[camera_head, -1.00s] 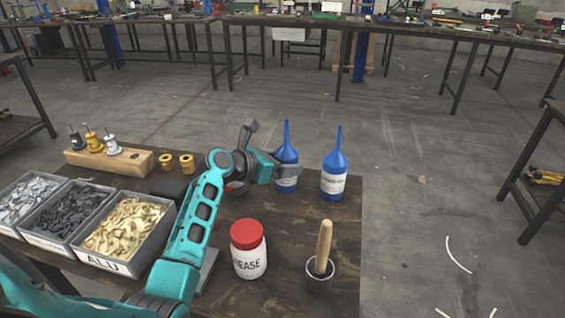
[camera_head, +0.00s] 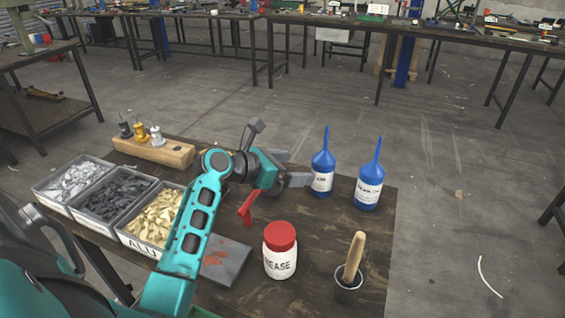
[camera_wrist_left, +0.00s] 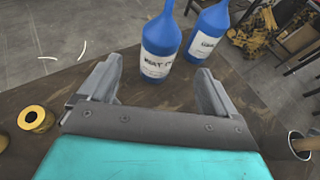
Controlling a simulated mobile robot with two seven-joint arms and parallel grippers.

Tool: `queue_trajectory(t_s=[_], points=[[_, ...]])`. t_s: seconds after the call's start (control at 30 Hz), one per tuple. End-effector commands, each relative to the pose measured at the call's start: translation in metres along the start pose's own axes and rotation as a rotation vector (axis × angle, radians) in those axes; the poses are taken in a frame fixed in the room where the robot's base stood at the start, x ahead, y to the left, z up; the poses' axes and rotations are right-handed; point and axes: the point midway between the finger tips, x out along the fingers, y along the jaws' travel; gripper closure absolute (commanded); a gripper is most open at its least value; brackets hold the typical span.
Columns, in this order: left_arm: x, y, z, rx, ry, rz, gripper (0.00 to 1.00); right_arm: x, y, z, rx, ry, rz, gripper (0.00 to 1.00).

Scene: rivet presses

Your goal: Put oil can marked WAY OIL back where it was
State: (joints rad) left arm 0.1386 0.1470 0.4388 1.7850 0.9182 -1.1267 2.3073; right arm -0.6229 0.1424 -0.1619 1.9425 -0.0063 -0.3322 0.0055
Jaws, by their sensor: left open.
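Two blue oil cans with pointed spouts stand upright on the bench. The nearer-to-gripper can (camera_head: 322,180) is the left one in the head view; in the wrist view it (camera_wrist_left: 160,45) shows a white label that seems to read WAY OIL, partly blurred. The other can (camera_head: 368,190) stands to its right, and also shows in the wrist view (camera_wrist_left: 208,36); its label is hard to read. My left gripper (camera_head: 296,168) is open and empty just left of the first can, its fingers (camera_wrist_left: 158,88) pointing toward it with a gap. My right gripper is out of view.
A GREASE jar (camera_head: 280,255) with a red lid and a dark cup (camera_head: 348,288) with a wooden handle stand in front. Rivet bins (camera_head: 150,245) and a wooden block (camera_head: 155,150) are at left. A red handle-like piece (camera_head: 246,207) shows below the gripper.

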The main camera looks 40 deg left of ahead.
Motion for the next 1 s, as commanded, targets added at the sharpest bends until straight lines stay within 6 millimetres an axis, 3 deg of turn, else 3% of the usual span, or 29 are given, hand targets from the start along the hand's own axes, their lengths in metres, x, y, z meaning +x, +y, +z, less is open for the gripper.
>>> queue_trajectory(t_s=[0.1, 0.27, 1.0], points=[[-0.018, 0.0, 0.0, 0.0, 0.0, 0.001, 0.09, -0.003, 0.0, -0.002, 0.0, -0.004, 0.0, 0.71], [-0.028, 0.0, 0.0, 0.0, 0.001, -0.001, 0.09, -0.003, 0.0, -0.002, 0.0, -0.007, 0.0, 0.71], [-0.029, 0.0, 0.0, 0.0, 0.0, -0.001, 0.09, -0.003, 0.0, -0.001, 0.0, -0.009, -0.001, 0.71]])
